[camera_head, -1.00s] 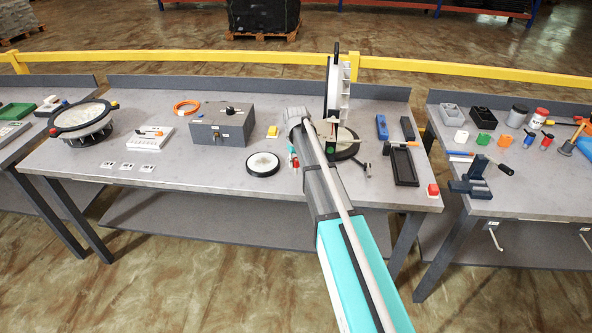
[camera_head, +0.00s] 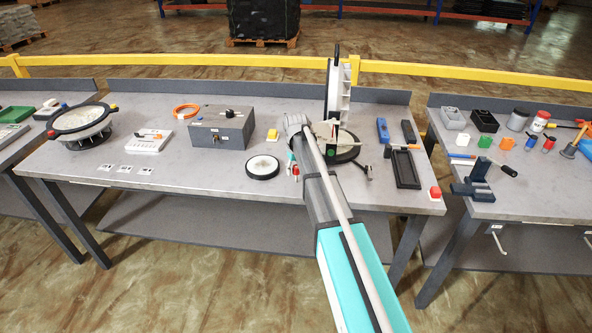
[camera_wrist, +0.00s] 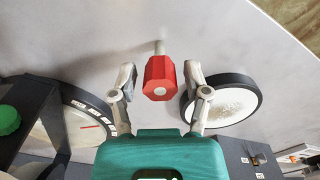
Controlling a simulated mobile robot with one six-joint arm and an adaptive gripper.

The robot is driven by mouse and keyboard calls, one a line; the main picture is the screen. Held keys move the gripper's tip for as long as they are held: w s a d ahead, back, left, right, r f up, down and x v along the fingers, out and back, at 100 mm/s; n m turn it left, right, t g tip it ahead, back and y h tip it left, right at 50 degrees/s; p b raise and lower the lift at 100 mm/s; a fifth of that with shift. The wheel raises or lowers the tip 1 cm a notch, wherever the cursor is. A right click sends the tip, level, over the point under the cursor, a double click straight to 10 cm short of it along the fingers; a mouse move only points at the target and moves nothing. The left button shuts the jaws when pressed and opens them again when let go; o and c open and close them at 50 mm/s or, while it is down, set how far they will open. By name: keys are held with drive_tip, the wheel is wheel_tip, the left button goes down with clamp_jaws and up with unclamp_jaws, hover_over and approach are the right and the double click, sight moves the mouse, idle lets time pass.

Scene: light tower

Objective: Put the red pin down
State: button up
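The red pin (camera_wrist: 160,78) has a faceted red head and a thin grey shaft. In the wrist view its head lies between the two fingertips of my gripper (camera_wrist: 160,84), with a narrow gap on each side. My gripper looks open around it. In the head view the red pin (camera_head: 295,171) shows small beside my gripper (camera_head: 293,168), low over the grey table (camera_head: 220,180). I cannot tell whether the shaft touches the tabletop.
A round white disc with a black rim (camera_head: 263,167) lies just left of the pin. A round dial base (camera_head: 345,151) is close on the right, partly behind my arm. A grey box (camera_head: 219,133) stands further left. Bare tabletop lies in front of the disc.

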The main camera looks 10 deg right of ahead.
sight(296, 167)
drive_tip(key=shift+r, duration=0.1)
idle(0.4)
wheel_tip(296, 167, up, 12)
drive_tip(key=p, duration=1.2)
idle(0.7)
drive_tip(key=s+m, duration=0.2)
drive_tip(key=s, duration=2.7)
drive_tip(key=shift+s+a, duration=0.1)
